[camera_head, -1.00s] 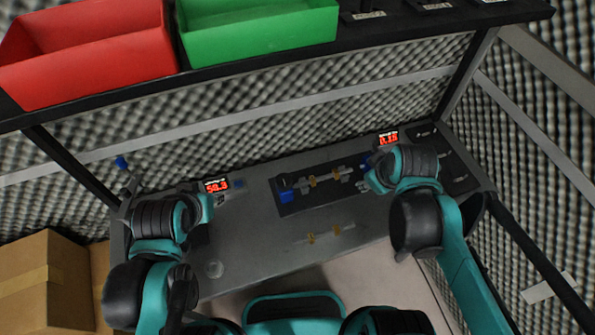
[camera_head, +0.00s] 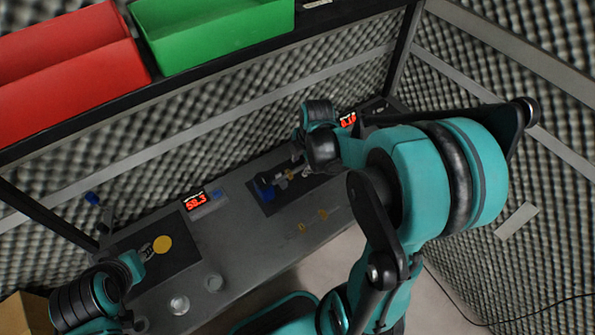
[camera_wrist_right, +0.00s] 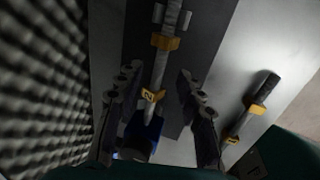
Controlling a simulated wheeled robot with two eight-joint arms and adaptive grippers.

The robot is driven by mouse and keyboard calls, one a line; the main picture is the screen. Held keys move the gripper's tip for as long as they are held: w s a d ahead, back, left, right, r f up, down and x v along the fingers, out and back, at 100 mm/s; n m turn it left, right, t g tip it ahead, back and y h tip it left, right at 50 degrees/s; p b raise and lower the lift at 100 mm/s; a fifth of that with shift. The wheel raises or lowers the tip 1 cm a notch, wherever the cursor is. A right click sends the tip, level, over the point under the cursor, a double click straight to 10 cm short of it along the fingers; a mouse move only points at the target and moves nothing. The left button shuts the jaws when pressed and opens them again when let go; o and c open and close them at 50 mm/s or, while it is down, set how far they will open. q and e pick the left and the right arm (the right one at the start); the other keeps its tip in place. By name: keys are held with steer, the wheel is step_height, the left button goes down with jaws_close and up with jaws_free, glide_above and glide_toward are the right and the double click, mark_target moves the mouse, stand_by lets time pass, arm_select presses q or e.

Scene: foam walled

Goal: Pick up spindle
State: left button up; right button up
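One grey spindle (camera_wrist_right: 160,68) with yellow bands lies along a dark mat (camera_head: 310,190); its banded part also shows in the head view (camera_head: 291,175).
A yellow disc (camera_head: 161,244) lies on a dark pad at the left. Red displays (camera_head: 195,202) (camera_head: 348,120) stand along the back. Clear round items (camera_head: 180,304) are on the front left. Red (camera_head: 60,75) and green (camera_head: 215,30) bins sit on the shelf above.

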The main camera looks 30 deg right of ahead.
mark_target(299, 169)
steer(key=x, duration=0.2)
steer(key=shift+w+f+b, duration=0.2)
steer(key=shift+f+b, duration=0.15)
steer(key=shift+f, duration=0.05)
steer(key=shift+r, duration=0.1)
jaws_close()
steer(key=shift+r, duration=0.1)
